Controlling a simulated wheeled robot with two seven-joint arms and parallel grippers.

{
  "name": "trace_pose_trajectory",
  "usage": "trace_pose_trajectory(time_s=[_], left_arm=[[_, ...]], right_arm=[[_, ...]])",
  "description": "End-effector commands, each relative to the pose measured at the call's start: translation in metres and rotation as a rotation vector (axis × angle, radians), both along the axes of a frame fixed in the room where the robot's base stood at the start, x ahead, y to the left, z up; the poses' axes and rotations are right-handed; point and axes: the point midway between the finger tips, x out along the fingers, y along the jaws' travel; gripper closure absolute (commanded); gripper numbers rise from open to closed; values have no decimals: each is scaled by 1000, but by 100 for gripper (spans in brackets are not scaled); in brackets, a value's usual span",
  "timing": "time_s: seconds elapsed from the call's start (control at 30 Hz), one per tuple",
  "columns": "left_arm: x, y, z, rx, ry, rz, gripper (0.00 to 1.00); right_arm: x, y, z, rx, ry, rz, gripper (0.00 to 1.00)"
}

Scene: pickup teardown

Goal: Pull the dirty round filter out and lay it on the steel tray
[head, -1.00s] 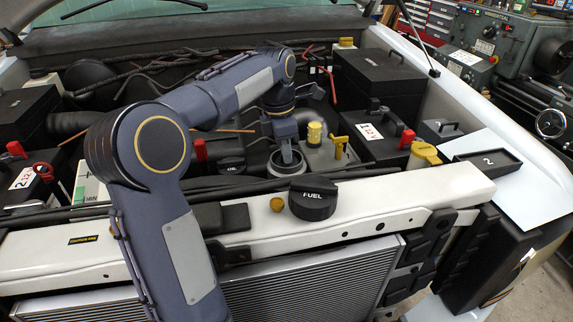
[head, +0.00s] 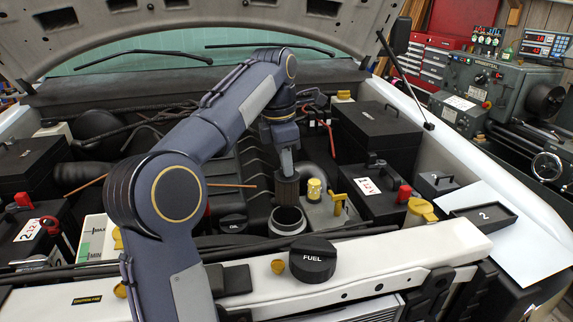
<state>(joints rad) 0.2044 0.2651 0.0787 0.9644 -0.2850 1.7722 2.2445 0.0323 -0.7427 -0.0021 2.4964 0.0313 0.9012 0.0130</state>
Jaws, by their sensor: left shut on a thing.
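My left gripper (head: 286,171) points down and is shut on the dirty round filter (head: 287,191), a dark brown pleated cylinder. The filter is upright, just above the open round housing (head: 287,229), whose pale rim and dark inside show below it. The filter's lower end is close to the housing mouth; I cannot tell if it is fully clear. A shallow dark tray (head: 462,212) marked 2 lies on a pale flat sheet (head: 500,262) at the right fender. I cannot tell whether either is the steel tray. My right gripper is out of view.
A yellow-capped part (head: 314,190) and a yellow handle (head: 338,203) stand right of the housing. A black FUEL cap (head: 313,262) sits on the white front beam (head: 400,255). A black box with label 1 (head: 372,187) stands between the housing and right fender.

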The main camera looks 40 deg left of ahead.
Motion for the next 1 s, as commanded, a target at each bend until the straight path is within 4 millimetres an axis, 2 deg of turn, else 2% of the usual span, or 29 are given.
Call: trace_pose_trajectory(time_s=[0.03,0.3,0.6,1.0], left_arm=[[0,0,7,0,-1,0,100],[0,0,29,0,-2,-1,100],[1,0,48,0,-4,-1,100],[0,0,53,0,-1,-1,100]], right_arm=[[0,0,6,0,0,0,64],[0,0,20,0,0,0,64],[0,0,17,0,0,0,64],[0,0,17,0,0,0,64]])
